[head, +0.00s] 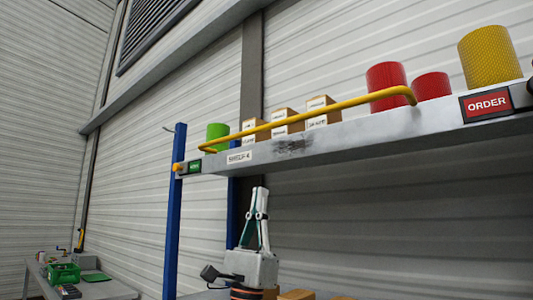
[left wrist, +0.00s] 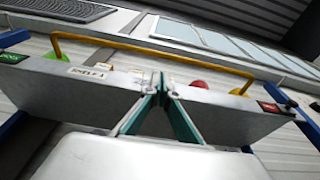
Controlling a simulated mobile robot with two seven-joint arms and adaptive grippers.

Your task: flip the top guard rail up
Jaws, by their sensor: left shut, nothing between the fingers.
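The yellow guard rail (head: 300,117) runs along the front of the top shelf (head: 350,136), with its bent ends meeting the shelf at left and right. In the left wrist view the rail (left wrist: 150,48) spans above the shelf's front edge. My left gripper (head: 261,190) points upward below the shelf, fingertips together and empty. In the left wrist view its closed fingertips (left wrist: 161,78) appear in front of the shelf face, below the rail and apart from it. My right gripper is in neither view.
On the shelf stand a green cylinder (head: 218,136), several cardboard boxes (head: 287,120), red cylinders (head: 387,84) and a yellow cylinder (head: 490,56). A blue post (head: 174,210) supports the left end. A bench with a green crate (head: 64,273) stands at lower left.

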